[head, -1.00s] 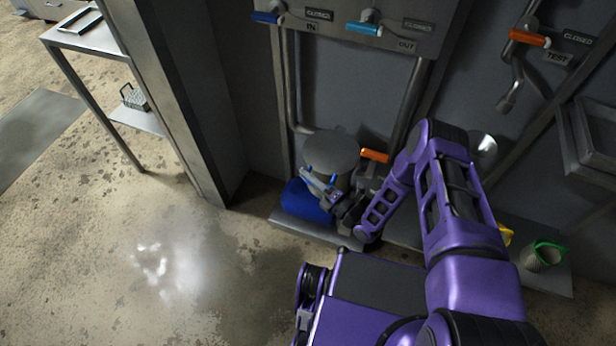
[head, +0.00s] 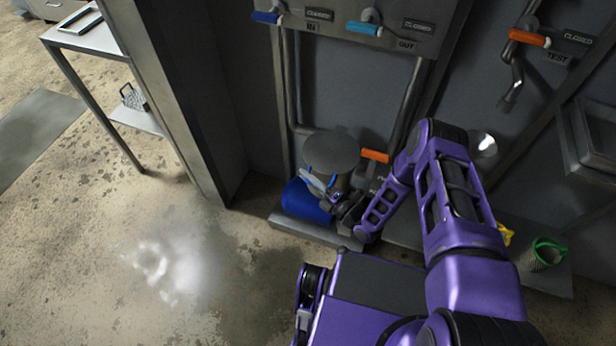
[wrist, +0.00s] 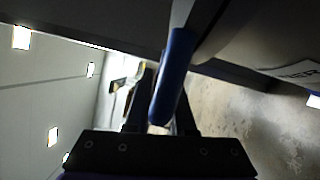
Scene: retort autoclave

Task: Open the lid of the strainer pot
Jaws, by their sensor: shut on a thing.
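The strainer pot (head: 341,181) is a grey cylinder with a flat round lid (head: 331,152), low against the wall between two pipes. The lid looks seated on the pot; I cannot make out any gap. My gripper (head: 327,190) is at the pot's front side, just below the lid's rim, and its fingers are small here. In the wrist view my gripper (wrist: 158,112) is shut on a blue handle (wrist: 172,75). The pot's side, with part of a label (wrist: 302,74), shows at the right of that view. How the handle joins the lid is hidden.
A blue container (head: 304,203) stands beside the pot on a low ledge. An orange valve handle (head: 375,156) is close right of the lid. A valve panel (head: 395,38) hangs above. A green-rimmed cup (head: 547,254) is at the right. The floor at left is open.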

